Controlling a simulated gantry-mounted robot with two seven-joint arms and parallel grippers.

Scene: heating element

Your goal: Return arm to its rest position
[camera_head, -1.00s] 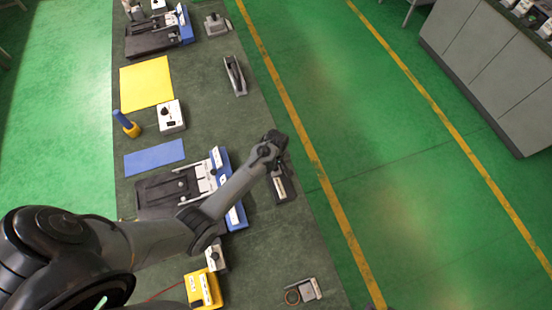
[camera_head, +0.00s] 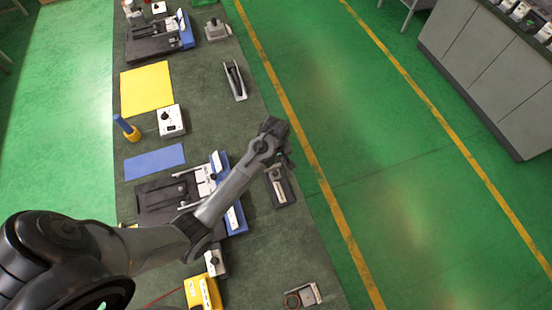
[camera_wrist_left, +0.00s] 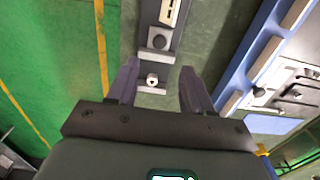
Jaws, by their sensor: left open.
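My left arm reaches in from the lower left of the head view, over the dark green workbench (camera_head: 205,90). My left gripper (camera_head: 282,160) is at the arm's far end, mostly hidden by the wrist, above a small grey device (camera_head: 281,186) near the bench's right edge. In the left wrist view the gripper (camera_wrist_left: 158,82) has its two fingers apart with nothing held between them. The grey device (camera_wrist_left: 160,40) shows beyond and between the fingertips. My right gripper is not in view.
A dark fixture with a blue side (camera_head: 160,195) lies under my forearm. A blue mat (camera_head: 154,161), yellow mat (camera_head: 146,88), white control box (camera_head: 171,121) and blue-handled tool (camera_head: 126,126) stand farther up. A yellow box (camera_head: 200,292) is below. Green floor lies right.

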